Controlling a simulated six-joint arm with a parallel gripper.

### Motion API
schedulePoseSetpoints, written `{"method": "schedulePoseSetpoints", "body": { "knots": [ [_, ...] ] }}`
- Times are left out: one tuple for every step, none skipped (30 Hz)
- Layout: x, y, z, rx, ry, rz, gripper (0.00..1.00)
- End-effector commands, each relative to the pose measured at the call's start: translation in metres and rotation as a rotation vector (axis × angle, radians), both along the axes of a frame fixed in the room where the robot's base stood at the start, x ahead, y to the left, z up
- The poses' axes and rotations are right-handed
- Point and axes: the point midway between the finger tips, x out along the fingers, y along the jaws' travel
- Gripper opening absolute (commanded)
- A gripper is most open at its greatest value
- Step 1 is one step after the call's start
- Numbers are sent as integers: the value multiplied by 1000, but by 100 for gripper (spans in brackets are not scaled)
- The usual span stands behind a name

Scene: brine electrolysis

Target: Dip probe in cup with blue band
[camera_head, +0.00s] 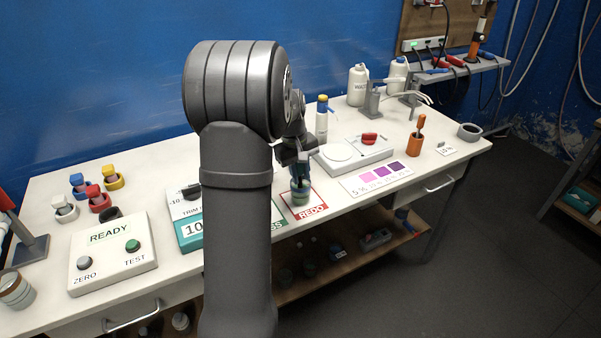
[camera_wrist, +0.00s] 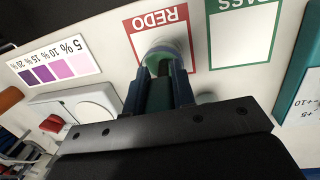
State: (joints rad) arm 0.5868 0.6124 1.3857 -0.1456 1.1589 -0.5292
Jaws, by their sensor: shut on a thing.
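My gripper (camera_wrist: 160,92) is shut on a dark green upright piece (camera_wrist: 159,96), which looks like the probe's handle. In the head view my gripper (camera_head: 300,170) is right above a small cup (camera_head: 300,198) on the red-bordered REDO card. The cup (camera_wrist: 166,47) also shows just beyond the fingertips in the wrist view. The cup looks greenish; its band colour is hard to tell. The probe's lower end is hidden, so I cannot tell whether it is inside the cup. Another banded cup (camera_head: 15,289) stands at the far left front.
A white device with a round plate (camera_head: 340,153) and a purple colour chart (camera_head: 377,177) lie right of the cup. An orange holder (camera_head: 416,138) stands farther right. The READY box (camera_head: 112,252) and several coloured small holders (camera_head: 98,201) are at left. The PASS card (camera_wrist: 243,32) adjoins REDO.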

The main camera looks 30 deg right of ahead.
Motion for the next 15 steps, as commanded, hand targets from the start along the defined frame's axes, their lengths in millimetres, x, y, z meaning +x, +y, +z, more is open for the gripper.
{"method": "schedulePoseSetpoints", "body": {
  "knots": [
    [0,0,0,0,0,0,0],
    [0,0,0,0,0,0,0],
    [0,0,0,0,0,0,0],
    [0,0,0,0,0,0,0],
    [0,0,1,0,0,0,0],
    [0,0,2,-1,-1,0,0],
    [0,0,3,-1,-1,0,0],
    [0,0,6,-1,-1,0,0],
    [0,0,9,-1,-1,0,0],
    [0,0,12,-1,-1,0,0],
    [0,0,15,-1,-2,0,0],
    [0,0,19,-1,-2,0,0],
    [0,0,22,-1,-1,0,0],
    [0,0,26,-1,-2,0,0],
    [0,0,30,-2,-3,0,0]
  ]
}}
